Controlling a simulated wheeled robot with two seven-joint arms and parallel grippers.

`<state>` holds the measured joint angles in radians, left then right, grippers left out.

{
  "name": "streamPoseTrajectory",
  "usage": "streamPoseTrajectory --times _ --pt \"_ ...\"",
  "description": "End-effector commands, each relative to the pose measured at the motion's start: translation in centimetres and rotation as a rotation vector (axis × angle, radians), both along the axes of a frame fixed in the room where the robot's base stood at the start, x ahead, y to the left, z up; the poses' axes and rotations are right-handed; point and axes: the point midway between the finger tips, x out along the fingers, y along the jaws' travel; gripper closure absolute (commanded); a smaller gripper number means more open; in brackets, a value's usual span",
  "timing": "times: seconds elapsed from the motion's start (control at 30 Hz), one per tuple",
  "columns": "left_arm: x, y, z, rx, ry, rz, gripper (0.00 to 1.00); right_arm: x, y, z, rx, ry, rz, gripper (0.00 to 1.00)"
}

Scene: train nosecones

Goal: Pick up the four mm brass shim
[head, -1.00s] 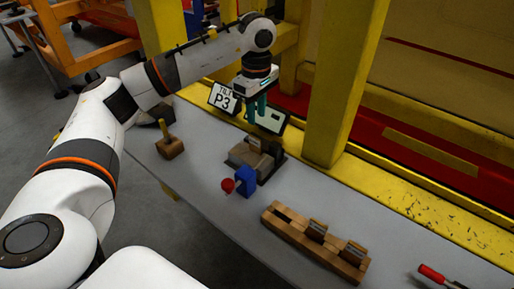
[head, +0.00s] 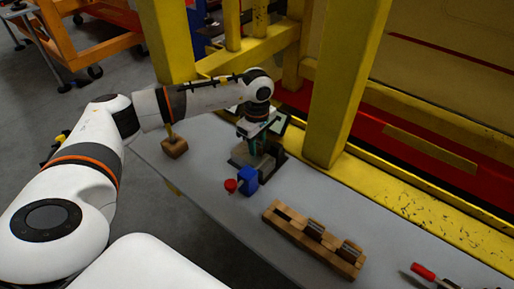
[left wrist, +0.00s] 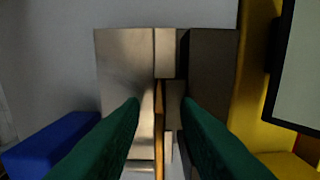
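My left gripper (head: 256,146) is low over the grey-brown block fixture (head: 243,157), pointing down. In the left wrist view its two green fingers (left wrist: 161,103) are apart, on either side of a narrow gap between the fixture's blocks (left wrist: 125,70). A thin brass-coloured strip (left wrist: 159,125) stands on edge between the fingers; it may be the brass shim, but no thickness mark is readable. I cannot tell whether the fingers touch it. A wooden rack (head: 290,232) at front right holds dark brown pieces in its slots. My right gripper is not in view.
A wooden block with a handle (head: 174,147) is at far left. A yellow post (head: 345,90) rises behind. A red-handled tool (head: 423,271) lies at right.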

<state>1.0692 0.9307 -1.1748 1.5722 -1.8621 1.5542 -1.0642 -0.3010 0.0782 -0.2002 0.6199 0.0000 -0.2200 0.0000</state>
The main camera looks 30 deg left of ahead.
Motion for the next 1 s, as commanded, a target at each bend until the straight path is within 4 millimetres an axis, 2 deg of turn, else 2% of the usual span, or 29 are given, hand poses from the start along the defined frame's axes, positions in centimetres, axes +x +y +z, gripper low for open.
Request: streamPoseTrajectory --times 0.07,0.23,0.27,0.67,0.77,1.0 --pt "0.0 0.0 0.0 0.0 0.0 0.0 0.71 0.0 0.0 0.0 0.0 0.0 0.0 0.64" --pt "0.0 0.0 0.0 0.0 -0.001 0.0 0.99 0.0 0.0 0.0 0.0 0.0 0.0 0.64" --pt "0.0 0.0 0.0 0.0 0.0 0.0 1.0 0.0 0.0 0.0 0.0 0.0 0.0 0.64" --pt "0.1 0.0 0.5 -0.001 -0.004 0.001 1.0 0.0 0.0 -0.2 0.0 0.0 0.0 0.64" --pt "0.1 0.0 1.7 0.0 -0.006 0.001 1.0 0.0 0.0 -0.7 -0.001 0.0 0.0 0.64" --pt "0.1 0.0 6.5 -0.001 -0.007 0.0 1.0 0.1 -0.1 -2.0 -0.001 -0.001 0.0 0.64"
